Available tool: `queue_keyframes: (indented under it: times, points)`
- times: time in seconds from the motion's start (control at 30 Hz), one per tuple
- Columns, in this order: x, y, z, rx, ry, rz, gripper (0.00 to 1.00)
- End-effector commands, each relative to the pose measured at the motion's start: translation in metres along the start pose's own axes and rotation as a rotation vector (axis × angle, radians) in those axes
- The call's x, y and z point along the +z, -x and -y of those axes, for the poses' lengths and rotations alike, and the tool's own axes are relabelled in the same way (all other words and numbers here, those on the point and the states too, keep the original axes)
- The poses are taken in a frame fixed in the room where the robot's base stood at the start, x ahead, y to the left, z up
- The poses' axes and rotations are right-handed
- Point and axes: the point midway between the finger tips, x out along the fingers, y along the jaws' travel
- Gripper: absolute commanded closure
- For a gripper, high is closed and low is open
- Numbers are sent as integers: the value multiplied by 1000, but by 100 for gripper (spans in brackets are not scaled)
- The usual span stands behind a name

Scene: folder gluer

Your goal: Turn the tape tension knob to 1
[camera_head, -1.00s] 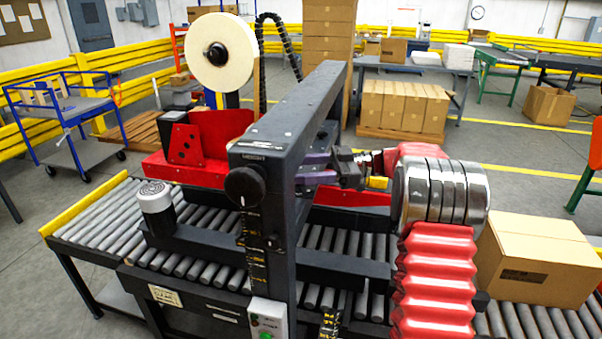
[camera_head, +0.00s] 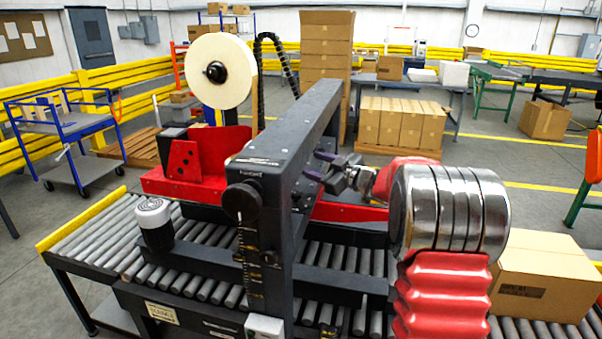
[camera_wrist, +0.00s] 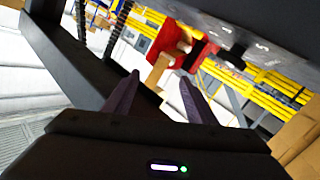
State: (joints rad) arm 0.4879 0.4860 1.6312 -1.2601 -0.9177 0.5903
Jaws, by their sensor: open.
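The taping machine has a dark beam (camera_head: 290,120) on a post. A round black knob (camera_head: 242,201) sits on the post's near face, with a small label above it. In the wrist view, a dark panel (camera_wrist: 215,22) with pale markings shows at the upper right, and a small black knob-like part (camera_wrist: 237,50) is at its edge. I cannot tell which of these is the tension knob or read its setting. My gripper (camera_head: 317,166) is open at the beam's right side. Its purple fingers (camera_wrist: 160,77) are apart, with nothing between them, away from the marked panel.
A white tape roll (camera_head: 220,70) stands behind red guards (camera_head: 185,165). A roller conveyor (camera_head: 95,228) runs beneath the machine. A cardboard box (camera_head: 545,275) sits on it at right. The dark beam (camera_wrist: 80,60) also lies close on the left in the wrist view.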

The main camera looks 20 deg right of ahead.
Motion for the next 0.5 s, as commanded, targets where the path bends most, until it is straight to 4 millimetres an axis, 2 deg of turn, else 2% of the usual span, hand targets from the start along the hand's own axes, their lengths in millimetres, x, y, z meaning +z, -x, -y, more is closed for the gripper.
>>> queue_keyframes:
  times: [0.1,0.27,0.37,0.5]
  points:
    - [8,10,-17,132,-4,98,49]
    - [22,35,-30,285,-27,247,49]
    - [30,56,-30,363,-54,347,49]
    - [40,91,-19,447,-104,492,49]
